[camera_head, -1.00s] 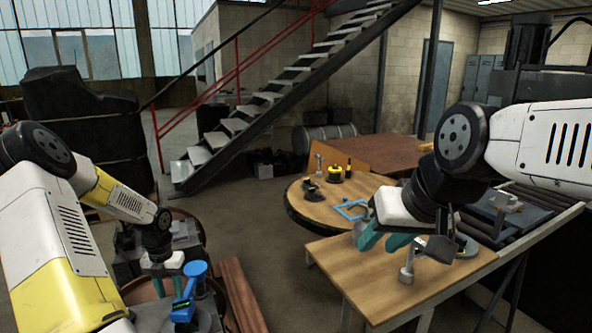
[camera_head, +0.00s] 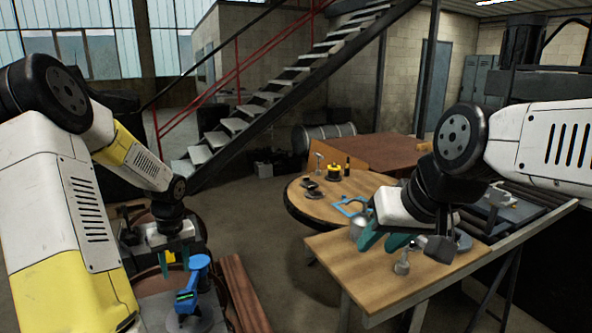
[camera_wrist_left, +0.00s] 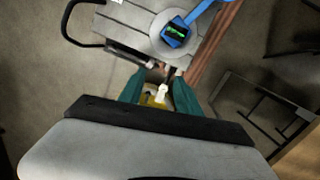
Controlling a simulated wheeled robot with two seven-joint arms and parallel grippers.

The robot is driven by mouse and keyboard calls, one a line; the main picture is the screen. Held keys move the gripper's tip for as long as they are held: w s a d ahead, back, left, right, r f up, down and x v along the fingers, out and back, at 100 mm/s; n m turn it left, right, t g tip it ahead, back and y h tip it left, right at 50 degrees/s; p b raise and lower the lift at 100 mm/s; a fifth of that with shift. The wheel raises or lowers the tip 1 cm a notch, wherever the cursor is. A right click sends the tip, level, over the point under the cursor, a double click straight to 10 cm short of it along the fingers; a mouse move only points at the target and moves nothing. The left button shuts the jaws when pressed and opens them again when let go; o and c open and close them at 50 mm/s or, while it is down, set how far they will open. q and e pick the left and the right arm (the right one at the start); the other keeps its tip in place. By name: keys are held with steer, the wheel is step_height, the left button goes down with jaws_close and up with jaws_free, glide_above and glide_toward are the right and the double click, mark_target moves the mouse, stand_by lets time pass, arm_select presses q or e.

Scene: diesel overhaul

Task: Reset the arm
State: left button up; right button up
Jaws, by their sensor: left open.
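My left gripper (camera_head: 176,262) hangs pointing down at the left, behind the blue tool in the head view. In the left wrist view its two teal fingers (camera_wrist_left: 159,92) are apart, with a small yellow and white item showing between or beyond them. I cannot tell how far below it lies. My right gripper (camera_head: 383,241) is over the wooden table (camera_head: 345,265) at the right. Its teal fingers are apart and nothing shows held between them. The blue tool with a green display (camera_head: 188,295) stands on a grey round base, apart from my left gripper.
A round wooden table (camera_head: 310,207) holds a yellow-black item (camera_head: 333,173) and a blue frame (camera_head: 350,207). A metal part (camera_head: 402,264) stands on the near table, close to my right gripper. A reddish-brown plank (camera_head: 243,295) lies right of the blue tool. Open floor lies between.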

arm_select(q)
steer(key=s+d+r+n+t, duration=0.1)
steer(key=s+d+r+n, duration=0.15)
steer(key=r+n, duration=0.2)
steer(key=s+d+r+n, duration=0.1)
steer(key=d+r+n, duration=0.2)
steer(key=r, duration=0.3)
steer(key=s+d+r+n+t+h, duration=0.1)
steer(key=s+d+r+n+t, duration=0.1)
steer(key=s+d+r+n, duration=0.4)
steer(key=s+d+r+n+t+h, duration=0.2)
steer(key=s+d+r+n, duration=0.4)
steer(key=s+n, duration=0.5)
steer(key=d+n, duration=0.1)
steer(key=n, duration=0.2)
steer(key=shift+d+r+n+t, duration=0.15)
steer(key=shift+r+n+t, duration=0.15)
steer(key=shift+n+t, duration=0.1)
